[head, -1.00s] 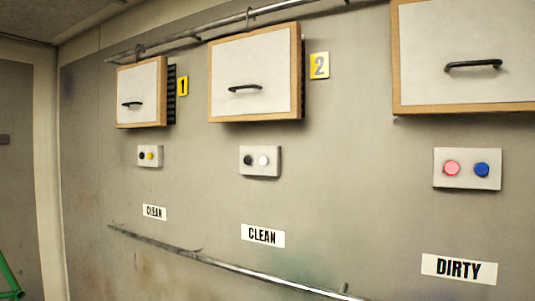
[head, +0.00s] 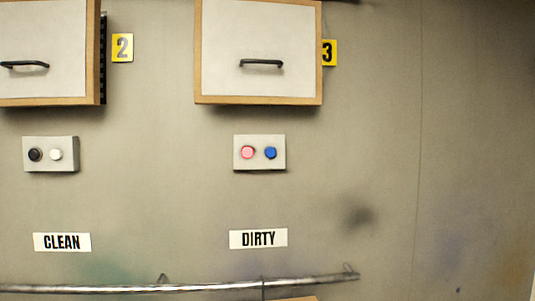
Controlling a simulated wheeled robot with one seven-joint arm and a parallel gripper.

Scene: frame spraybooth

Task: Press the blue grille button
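A blue button (head: 270,153) sits on the right half of a pale button box (head: 259,166) on the wall, near the middle of the head view. A pink-red button (head: 247,152) is beside it on the left. Above this box is a white panel with a wooden frame (head: 258,100) and a black handle (head: 261,63), with a yellow number 3 tag (head: 329,53) at its right. My gripper is not in view.
To the left, another box (head: 71,166) has a black button (head: 35,155) and a white button (head: 57,155), above a CLEAN label (head: 62,242). A metal rail (head: 200,287) runs along the lower wall. The wall at right is bare and paint-stained.

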